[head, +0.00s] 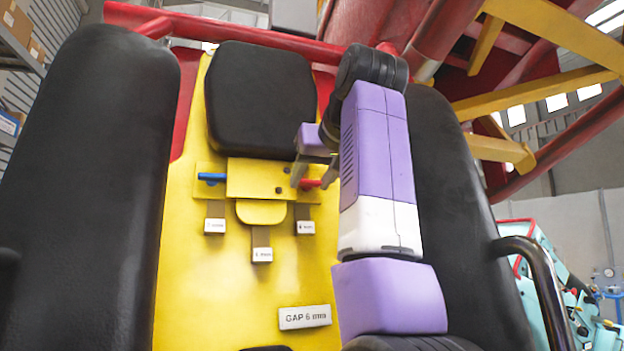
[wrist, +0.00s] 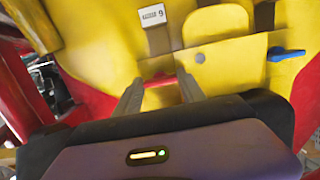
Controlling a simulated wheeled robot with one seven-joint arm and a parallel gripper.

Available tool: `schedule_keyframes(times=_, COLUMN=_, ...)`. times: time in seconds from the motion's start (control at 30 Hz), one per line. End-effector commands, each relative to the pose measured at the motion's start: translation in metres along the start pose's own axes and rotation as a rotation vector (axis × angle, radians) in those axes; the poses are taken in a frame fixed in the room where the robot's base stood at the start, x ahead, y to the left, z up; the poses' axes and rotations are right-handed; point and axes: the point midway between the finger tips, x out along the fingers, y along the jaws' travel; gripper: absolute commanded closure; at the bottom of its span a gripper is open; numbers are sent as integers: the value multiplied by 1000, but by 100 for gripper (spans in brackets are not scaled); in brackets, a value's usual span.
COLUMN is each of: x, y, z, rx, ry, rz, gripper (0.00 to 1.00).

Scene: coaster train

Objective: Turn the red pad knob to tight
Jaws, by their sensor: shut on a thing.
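The red pad knob (head: 311,183) is a short bar on the right side of the yellow bracket (head: 255,178), below the black headrest pad. It lies roughly level in the head view. It also shows in the wrist view (wrist: 159,80), between my two grey fingers. My gripper (head: 312,180) is shut on the red knob, with one finger on each side of it. My purple and white arm reaches up from below and hides what is just right of the knob. No tight or loose marking is readable.
A blue knob (head: 212,178) sits on the bracket's left side. Several small tagged strips, such as the middle one (head: 262,254), hang below the bracket. A plate reading GAP 6 mm (head: 304,317) is lower down. Tall black side pads (head: 88,180) flank the yellow back.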

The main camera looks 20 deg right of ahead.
Motion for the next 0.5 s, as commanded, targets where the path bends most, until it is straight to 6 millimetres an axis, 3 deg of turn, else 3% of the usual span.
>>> schedule_keyframes(times=0.3, x=0, y=0, z=0, rx=16, ry=0, rz=-3, gripper=93)
schedule_keyframes(times=0.33, x=0, y=0, z=0, rx=15, ry=0, rz=-3, gripper=49)
schedule_keyframes(times=0.37, x=0, y=0, z=0, rx=15, ry=0, rz=-3, gripper=44)
schedule_keyframes(times=0.5, x=0, y=0, z=0, rx=14, ry=0, rz=-2, gripper=44)
